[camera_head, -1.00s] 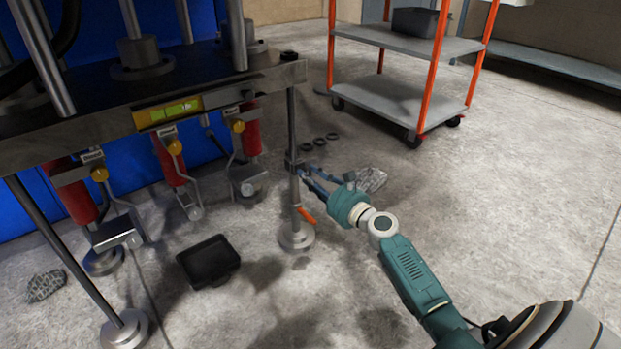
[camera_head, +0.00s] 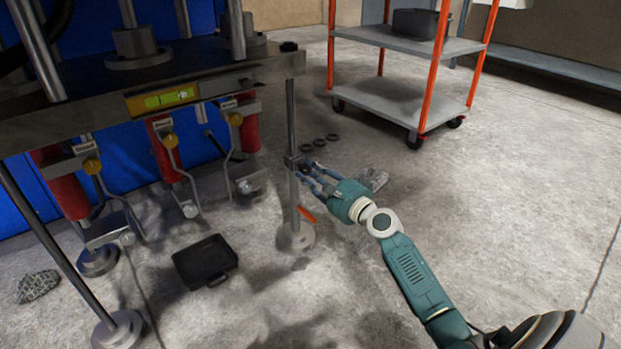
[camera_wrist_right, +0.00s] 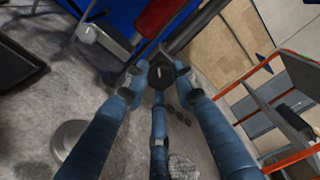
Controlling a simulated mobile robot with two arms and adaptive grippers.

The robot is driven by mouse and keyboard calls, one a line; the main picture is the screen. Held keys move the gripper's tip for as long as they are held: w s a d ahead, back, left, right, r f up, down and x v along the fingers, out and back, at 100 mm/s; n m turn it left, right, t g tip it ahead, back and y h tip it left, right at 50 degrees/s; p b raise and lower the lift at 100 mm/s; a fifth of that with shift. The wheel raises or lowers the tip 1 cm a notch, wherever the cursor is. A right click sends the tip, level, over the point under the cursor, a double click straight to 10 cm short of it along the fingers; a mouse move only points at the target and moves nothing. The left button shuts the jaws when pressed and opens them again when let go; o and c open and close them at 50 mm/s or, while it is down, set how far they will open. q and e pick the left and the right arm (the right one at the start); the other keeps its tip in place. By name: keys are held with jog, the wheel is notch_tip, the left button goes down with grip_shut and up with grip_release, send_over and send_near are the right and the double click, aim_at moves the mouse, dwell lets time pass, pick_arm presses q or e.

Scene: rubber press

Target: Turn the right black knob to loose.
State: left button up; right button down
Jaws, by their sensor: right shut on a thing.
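The black knob (camera_head: 304,168) sits on a clamp on the press's right front leg (camera_head: 292,130). My right gripper (camera_head: 312,177) reaches it from the right, its blue fingers around the knob. In the right wrist view the black knob (camera_wrist_right: 161,73) lies between the fingertips, with a short white mark on its face. My right gripper (camera_wrist_right: 160,82) is shut on it there. The fingers partly cover the knob in the head view. My left gripper is not in view.
A black tray (camera_head: 206,261) lies on the floor at left. Several dark rings (camera_head: 319,142) lie behind. An orange-framed cart (camera_head: 400,100) stands behind right. The right floor is clear.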

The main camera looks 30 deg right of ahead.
jog(key=shift+a+n+b, duration=0.2)
jog(key=shift+n+b, duration=0.25)
jog(key=shift+n, duration=0.65)
jog(key=c, duration=1.4)
grip_release()
jog(key=shift+s, duration=0.15)
jog(key=s+d, duration=0.1)
jog(key=s, duration=1)
jog(key=shift+s, duration=0.35)
